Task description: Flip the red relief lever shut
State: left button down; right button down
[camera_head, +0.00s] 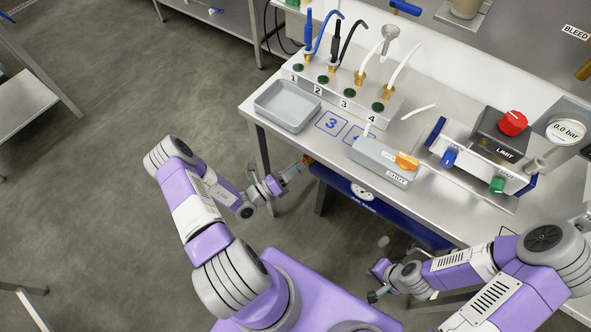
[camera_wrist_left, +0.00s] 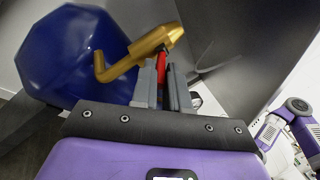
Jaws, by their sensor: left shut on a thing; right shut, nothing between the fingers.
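The red relief lever (camera_wrist_left: 161,68) shows in the left wrist view as a narrow red strip beside a brass valve body (camera_wrist_left: 155,41) with a bent outlet pipe. My left gripper (camera_wrist_left: 166,85) is shut on the lever, with its grey fingers on either side. In the head view my left gripper (camera_head: 294,169) reaches the left end of the blue tank under the bench's front edge, where a small red spot (camera_head: 307,160) shows. Most of the lever is hidden by the fingers. My right gripper (camera_head: 376,283) is shut and empty, low in front of the bench.
The blue tank (camera_head: 364,198) lies below the steel bench's front edge and also fills the upper left of the left wrist view (camera_wrist_left: 70,55). The bench holds a grey tray (camera_head: 288,106), a grey switch box (camera_head: 381,160) and a red knob (camera_head: 513,123). Floor at left is clear.

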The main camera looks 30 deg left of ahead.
dwell(0.3)
pick_arm(q)
jog(key=c, duration=1.1)
grip_release()
jog(key=p+v, duration=0.1)
jog(key=v, duration=0.6)
jog(key=shift+s+a+f, duration=0.1)
jog(key=shift+s+f, duration=0.1)
